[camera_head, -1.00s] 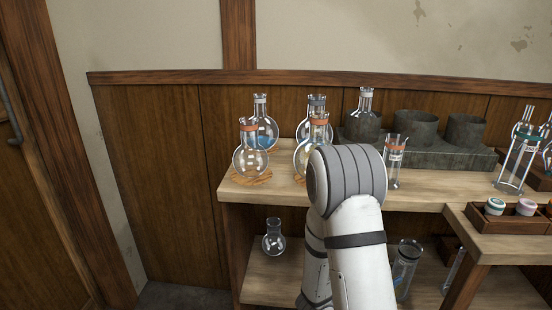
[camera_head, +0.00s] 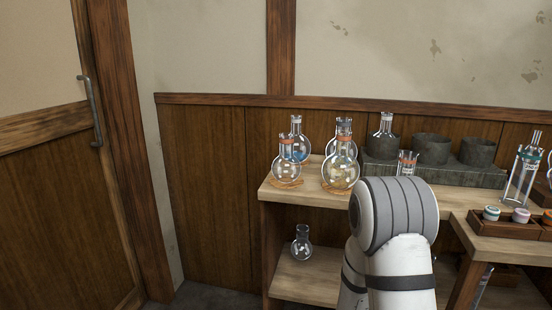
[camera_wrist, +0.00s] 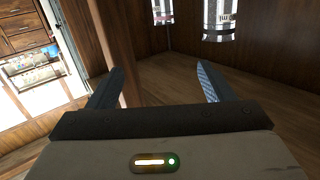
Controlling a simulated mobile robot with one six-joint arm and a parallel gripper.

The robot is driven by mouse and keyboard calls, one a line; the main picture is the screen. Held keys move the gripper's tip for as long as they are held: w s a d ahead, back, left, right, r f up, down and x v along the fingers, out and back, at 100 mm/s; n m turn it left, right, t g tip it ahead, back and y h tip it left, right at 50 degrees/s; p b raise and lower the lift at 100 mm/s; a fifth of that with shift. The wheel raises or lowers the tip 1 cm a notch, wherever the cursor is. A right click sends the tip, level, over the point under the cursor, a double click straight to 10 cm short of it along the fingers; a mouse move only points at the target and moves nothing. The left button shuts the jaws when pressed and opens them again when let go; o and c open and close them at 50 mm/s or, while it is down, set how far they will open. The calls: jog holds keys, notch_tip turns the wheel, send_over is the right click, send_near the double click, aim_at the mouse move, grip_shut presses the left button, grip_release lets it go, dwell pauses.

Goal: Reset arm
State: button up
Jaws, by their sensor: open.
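My gripper (camera_wrist: 160,88) shows in the wrist view with its two fingers spread apart and nothing between them. Beyond the fingers are a wooden surface and a wooden post (camera_wrist: 119,40). In the head view my white and grey arm stands in front of the shelf at the lower right; the gripper itself is hidden there. Two cylindrical vessels with white labels (camera_wrist: 220,22) show at the top of the wrist view, apart from the fingers.
Several round flasks (camera_head: 286,172) stand on the wooden shelf's (camera_head: 313,190) left end. A grey block with cups (camera_head: 432,150) stands behind. A small flask (camera_head: 301,243) is on the lower shelf. A tray of jars (camera_head: 505,226) is at right. The door (camera_head: 45,210) is at left.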

jog(key=w+a+r+n+t+y+p, duration=0.1)
jog(key=a+r+n+y+p, duration=0.1)
jog(key=a+r+y+p, duration=0.5)
jog(key=w+a+r+n+t+y+p, duration=0.1)
jog(key=w+a+r+n+y+p, duration=0.15)
jog(key=r+p, duration=0.45)
jog(key=w+a+r+n+t+y+p, duration=0.1)
jog(key=a+r+n+y+p, duration=0.35)
jog(key=r, duration=0.65)
jog(key=s+a+r+n+g+y+p, duration=0.2)
jog(key=s+a+r+g+y+p, duration=0.1)
jog(key=s+a+r+p, duration=0.55)
jog(key=s+d+r+n+g+p, duration=0.1)
jog(key=s+d+r+g+p, duration=0.1)
jog(key=s+r, duration=0.3)
jog(key=s+d+r+n+g+h+p, duration=0.1)
jog(key=s+d+r+g+p, duration=0.1)
jog(key=s+r, duration=0.4)
jog(key=shift+s+n+p, duration=0.4)
jog(key=shift+s+p, duration=0.35)
jog(key=shift+s, duration=0.15)
jog(key=shift+a, duration=0.1)
